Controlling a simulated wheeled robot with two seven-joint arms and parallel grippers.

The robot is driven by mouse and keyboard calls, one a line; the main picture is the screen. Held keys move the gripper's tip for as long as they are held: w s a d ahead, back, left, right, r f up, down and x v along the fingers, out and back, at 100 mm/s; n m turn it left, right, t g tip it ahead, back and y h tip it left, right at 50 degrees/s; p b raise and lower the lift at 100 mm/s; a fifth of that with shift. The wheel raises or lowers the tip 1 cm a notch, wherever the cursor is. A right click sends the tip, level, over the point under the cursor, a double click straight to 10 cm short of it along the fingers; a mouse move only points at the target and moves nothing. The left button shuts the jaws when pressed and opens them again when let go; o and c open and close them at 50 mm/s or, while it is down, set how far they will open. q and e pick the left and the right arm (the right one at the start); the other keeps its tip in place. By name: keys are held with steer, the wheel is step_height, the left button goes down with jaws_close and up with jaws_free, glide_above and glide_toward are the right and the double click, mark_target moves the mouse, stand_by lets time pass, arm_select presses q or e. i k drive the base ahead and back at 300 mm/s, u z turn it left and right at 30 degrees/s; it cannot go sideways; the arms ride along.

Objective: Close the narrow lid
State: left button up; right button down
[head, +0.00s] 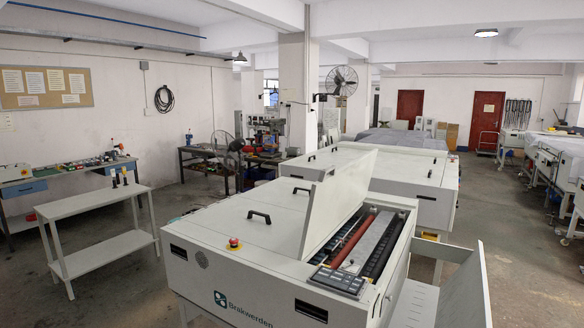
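The narrow lid (338,206) of the near plate processor stands raised and tilted up from the machine's top. It is a long off-white panel, and its handle is not clearly visible. Beneath its right side the bay (368,240) is open, showing red and black rollers and a grey plate. The plate processor (206,237) is a long off-white box with a wide closed cover (245,205) left of the raised lid. Neither of my grippers is in view.
A control panel (337,281) lies at the bay's near end, and a red emergency button (234,242) sits on the near left corner. An output tray (450,295) sticks out at the right. A white side table (95,215) stands left, with floor between.

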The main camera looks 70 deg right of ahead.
mark_target(335, 196)
steer(key=z, duration=0.75)
steer(key=i, duration=1.2)
steer(key=z, duration=1.2)
